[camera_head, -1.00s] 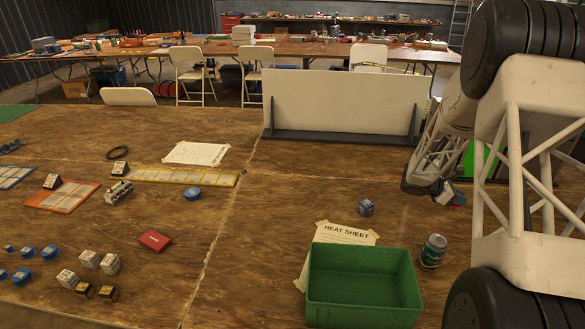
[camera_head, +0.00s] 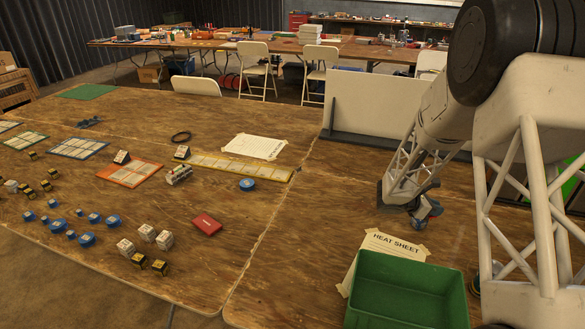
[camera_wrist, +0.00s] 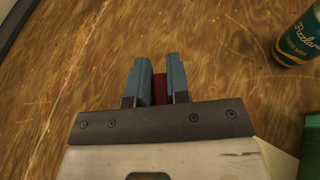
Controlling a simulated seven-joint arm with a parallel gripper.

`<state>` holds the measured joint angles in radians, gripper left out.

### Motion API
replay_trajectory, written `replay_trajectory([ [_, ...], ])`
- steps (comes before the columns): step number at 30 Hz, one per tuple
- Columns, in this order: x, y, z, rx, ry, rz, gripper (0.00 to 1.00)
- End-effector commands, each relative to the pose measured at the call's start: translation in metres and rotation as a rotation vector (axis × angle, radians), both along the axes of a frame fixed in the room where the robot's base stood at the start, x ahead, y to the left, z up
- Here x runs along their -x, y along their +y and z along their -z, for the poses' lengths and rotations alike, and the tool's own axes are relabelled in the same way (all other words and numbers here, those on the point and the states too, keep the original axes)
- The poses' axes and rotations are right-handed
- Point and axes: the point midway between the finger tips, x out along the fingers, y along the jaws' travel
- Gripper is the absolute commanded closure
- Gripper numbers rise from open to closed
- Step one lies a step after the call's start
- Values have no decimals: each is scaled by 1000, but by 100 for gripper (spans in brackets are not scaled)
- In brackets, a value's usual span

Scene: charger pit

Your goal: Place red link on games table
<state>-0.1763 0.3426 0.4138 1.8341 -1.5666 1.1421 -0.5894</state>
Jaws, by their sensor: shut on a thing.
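My gripper (camera_wrist: 160,75) is shut on a dark red piece, the red link (camera_wrist: 159,90), between its two blue fingers. In the head view my gripper (camera_head: 430,211) is over the right wooden table (camera_head: 335,205), and the link cannot be made out there. In the wrist view, bare wood lies beyond the fingertips. The left wooden table (camera_head: 225,215) carries game-like cards and pieces and joins the right one along a seam. Which surface is the games table, I cannot tell from any label.
A green bin (camera_head: 410,285) and a heat sheet (camera_head: 395,243) are near my arm. A drink can (camera_wrist: 300,40) stands right of my fingers. A white upright panel (camera_head: 375,102) is behind. The left table holds a red box (camera_head: 207,225), blue discs and cubes, with bare wood between.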

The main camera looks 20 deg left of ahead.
Motion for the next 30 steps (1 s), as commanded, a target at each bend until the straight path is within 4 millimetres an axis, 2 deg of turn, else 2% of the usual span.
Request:
replay_trajectory([
  [3, 6, 34, 1, 1, 1, -54, 100],
  [17, 37, 153, 6, 3, 0, -252, 100],
  [30, 84, 258, 11, 2, 1, -442, 100],
])
